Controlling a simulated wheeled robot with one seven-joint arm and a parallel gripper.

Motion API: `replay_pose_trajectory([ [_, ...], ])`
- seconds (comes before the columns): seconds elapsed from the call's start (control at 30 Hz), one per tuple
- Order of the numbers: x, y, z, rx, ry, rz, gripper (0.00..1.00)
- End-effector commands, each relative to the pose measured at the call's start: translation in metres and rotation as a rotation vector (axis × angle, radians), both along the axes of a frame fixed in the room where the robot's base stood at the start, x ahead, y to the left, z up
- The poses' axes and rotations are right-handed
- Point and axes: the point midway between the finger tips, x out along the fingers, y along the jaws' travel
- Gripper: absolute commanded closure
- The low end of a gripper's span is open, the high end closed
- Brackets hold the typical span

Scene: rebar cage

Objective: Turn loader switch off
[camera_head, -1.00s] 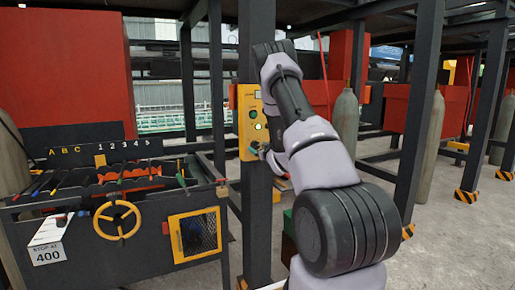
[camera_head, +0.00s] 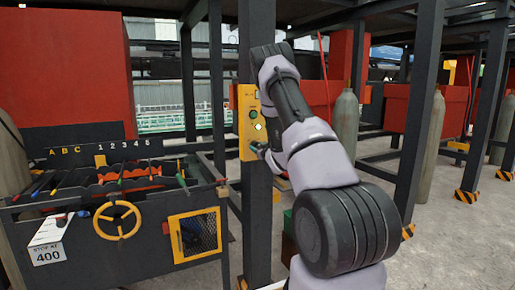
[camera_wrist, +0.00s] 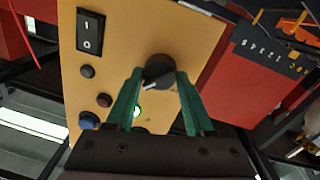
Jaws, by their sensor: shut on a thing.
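The yellow control panel (camera_head: 247,108) is fixed to a dark post in the head view. In the wrist view the panel (camera_wrist: 118,58) fills much of the picture, tilted. A black rotary knob (camera_wrist: 158,70) with a pale pointer mark sits on it. My gripper (camera_wrist: 160,76) has its green fingers on either side of this knob and is shut on it. In the head view my gripper (camera_head: 261,149) is at the panel's lower part, partly hidden by my arm. Switch labels are not readable.
The panel also carries a black rocker switch (camera_wrist: 90,31) marked I and O, a blue button (camera_wrist: 89,121), a dark red button (camera_wrist: 104,100) and a lit green light (camera_wrist: 137,111). A tool cart (camera_head: 140,225) stands left; gas cylinders (camera_head: 346,120) stand right.

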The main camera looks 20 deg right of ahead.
Motion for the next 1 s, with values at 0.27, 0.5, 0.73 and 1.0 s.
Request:
replay_pose_trajectory([
  [0.27, -0.0003, 0.0004, -0.0017, -0.162, -0.004, -0.001, 1.00],
  [0.5, -0.0004, 0.0009, -0.0027, -0.382, -0.011, 0.000, 1.00],
  [0.73, -0.0004, 0.0011, -0.0032, -0.603, -0.019, 0.001, 1.00],
  [1.0, -0.0004, 0.0012, -0.0043, -0.859, -0.028, 0.001, 1.00],
])
